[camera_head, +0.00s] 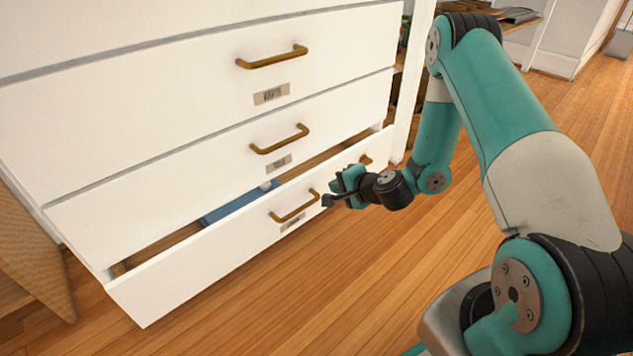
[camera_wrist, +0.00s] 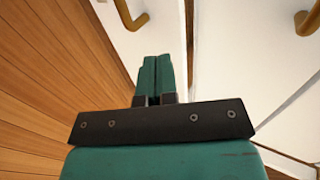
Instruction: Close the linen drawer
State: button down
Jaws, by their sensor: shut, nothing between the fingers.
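The bottom drawer (camera_head: 215,252) of a white chest is pulled partly out, with a gap above its front along the whole width. A blue item (camera_head: 236,204) lies inside. My gripper (camera_head: 328,201) is shut and empty, close in front of the drawer front, just right of the middle handle; I cannot tell if it touches. Its closed fingers also show in the wrist view (camera_wrist: 155,78).
The drawers above (camera_head: 278,132) are shut, with brass handles and small labels. The wooden floor (camera_head: 300,310) in front is clear. A woven wooden piece (camera_head: 35,265) stands at the left. A shelf or table (camera_head: 515,20) is at the back right.

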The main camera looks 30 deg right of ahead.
aim_at(311, 177)
jog(key=b+x, duration=0.1)
jog(key=x, duration=0.1)
jog(key=b+x, duration=0.1)
jog(key=x, duration=0.2)
jog(key=r+b+x, duration=0.1)
jog(key=x, duration=0.1)
jog(key=shift+w+a, duration=0.15)
jog(key=shift+w, duration=0.6)
jog(key=shift+w+a+r, duration=0.1)
jog(key=shift+w, duration=0.1)
